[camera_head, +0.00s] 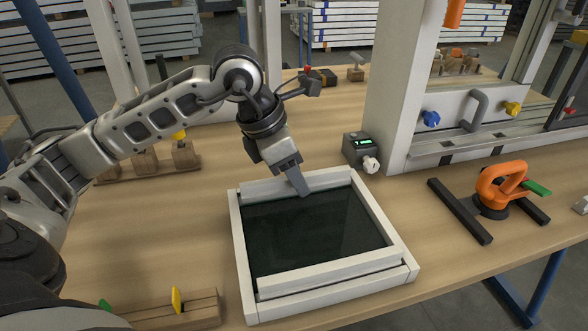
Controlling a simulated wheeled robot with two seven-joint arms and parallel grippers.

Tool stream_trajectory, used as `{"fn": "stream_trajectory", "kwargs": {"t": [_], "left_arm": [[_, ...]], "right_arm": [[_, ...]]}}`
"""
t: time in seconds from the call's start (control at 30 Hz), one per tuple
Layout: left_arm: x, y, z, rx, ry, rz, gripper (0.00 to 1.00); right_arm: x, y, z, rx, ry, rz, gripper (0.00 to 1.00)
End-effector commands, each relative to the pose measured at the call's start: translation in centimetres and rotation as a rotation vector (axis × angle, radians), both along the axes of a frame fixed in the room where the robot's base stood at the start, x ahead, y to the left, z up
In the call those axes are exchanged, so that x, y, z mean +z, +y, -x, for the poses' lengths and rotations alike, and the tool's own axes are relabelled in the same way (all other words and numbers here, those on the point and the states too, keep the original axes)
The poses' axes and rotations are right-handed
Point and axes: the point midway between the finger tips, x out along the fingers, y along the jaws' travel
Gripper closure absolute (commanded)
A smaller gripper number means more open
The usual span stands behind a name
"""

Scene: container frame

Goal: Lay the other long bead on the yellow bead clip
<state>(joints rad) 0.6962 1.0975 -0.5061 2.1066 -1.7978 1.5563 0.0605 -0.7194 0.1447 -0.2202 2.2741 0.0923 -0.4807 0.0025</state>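A white frame (236,262) lies flat on the wooden table around a dark glass pane (318,228). One long white bead (330,272) lies along its near side. Another long white bead (262,187) lies along the far side. My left gripper (299,186) points down at this far bead, with a flat grey piece reaching the bead and pane edge. I cannot tell if that piece is fingers or something held. A yellow clip (177,300) stands on a wooden block at the front left, bare in view. My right gripper is not in view.
A wooden rack (150,167) with a yellow piece stands at the back left. A grey box with a green display (359,146) stands behind the frame. An orange suction lifter (499,190) and dark bars (459,211) are at the right.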

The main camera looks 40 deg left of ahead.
Motion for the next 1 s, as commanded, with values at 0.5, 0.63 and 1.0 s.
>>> {"fn": "stream_trajectory", "kwargs": {"t": [0.5,0.63,1.0], "left_arm": [[6.5,1.8,1.9,0.003,-0.005,-0.001,0.55],[9.4,2.5,2.9,0.002,-0.006,-0.001,0.55],[14.4,3.9,4.6,0.0,-0.001,0.0,0.55]], "right_arm": [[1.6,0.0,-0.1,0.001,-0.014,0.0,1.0],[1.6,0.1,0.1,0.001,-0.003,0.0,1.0],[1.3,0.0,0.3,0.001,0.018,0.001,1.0]]}}
